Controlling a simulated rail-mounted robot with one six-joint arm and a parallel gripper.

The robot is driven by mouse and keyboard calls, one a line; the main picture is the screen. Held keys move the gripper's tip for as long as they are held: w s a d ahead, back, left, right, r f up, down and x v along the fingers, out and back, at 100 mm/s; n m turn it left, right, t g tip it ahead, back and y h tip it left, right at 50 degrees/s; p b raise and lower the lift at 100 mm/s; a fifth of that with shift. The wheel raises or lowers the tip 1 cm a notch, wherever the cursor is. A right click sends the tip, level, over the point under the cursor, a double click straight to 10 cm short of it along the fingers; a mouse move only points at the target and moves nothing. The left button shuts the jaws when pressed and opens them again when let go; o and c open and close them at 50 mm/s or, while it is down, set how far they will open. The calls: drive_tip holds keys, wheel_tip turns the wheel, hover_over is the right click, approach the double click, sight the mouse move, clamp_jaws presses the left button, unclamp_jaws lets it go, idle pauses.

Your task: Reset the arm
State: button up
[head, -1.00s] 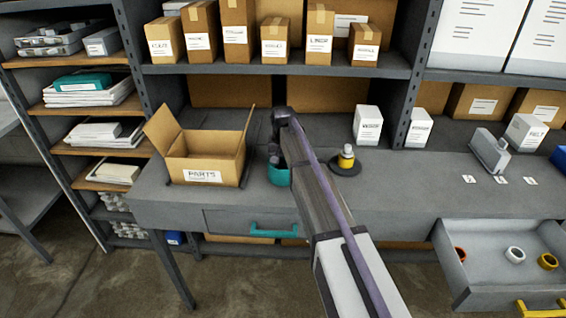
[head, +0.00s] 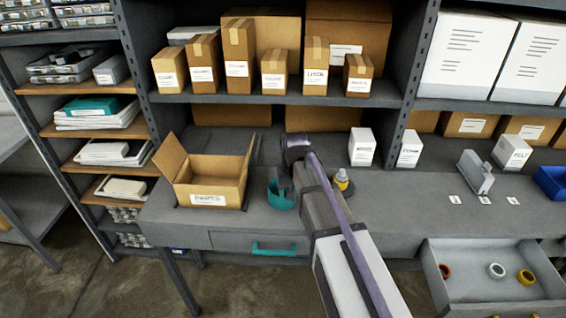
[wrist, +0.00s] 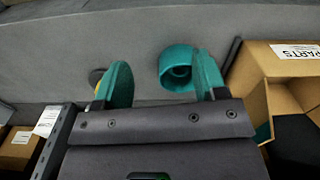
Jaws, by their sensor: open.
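My arm reaches over the grey workbench (head: 390,215) in the head view, with its dark end (head: 297,150) above the bench top. In the wrist view my gripper (wrist: 162,68) has two teal fingers spread apart, with nothing held between them. A teal round holder (head: 283,197) stands on the bench just left of my arm in the head view. It also shows in the wrist view (wrist: 177,68), beyond the fingers and close to the right one. My fingers are mostly hidden in the head view.
An open cardboard parts box (head: 207,198) stands left of the teal holder. An open drawer (head: 490,290) with small rings juts out at front right. Shelves with boxes rise behind.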

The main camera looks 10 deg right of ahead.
drive_tip(key=s+n, duration=0.1)
drive_tip(key=s, duration=1.6)
wheel_tip(320, 180, down, 8)
drive_tip(key=b, duration=0.8)
drive_tip(key=shift+w, duration=0.35)
drive_tip(key=shift+d+f, duration=0.1)
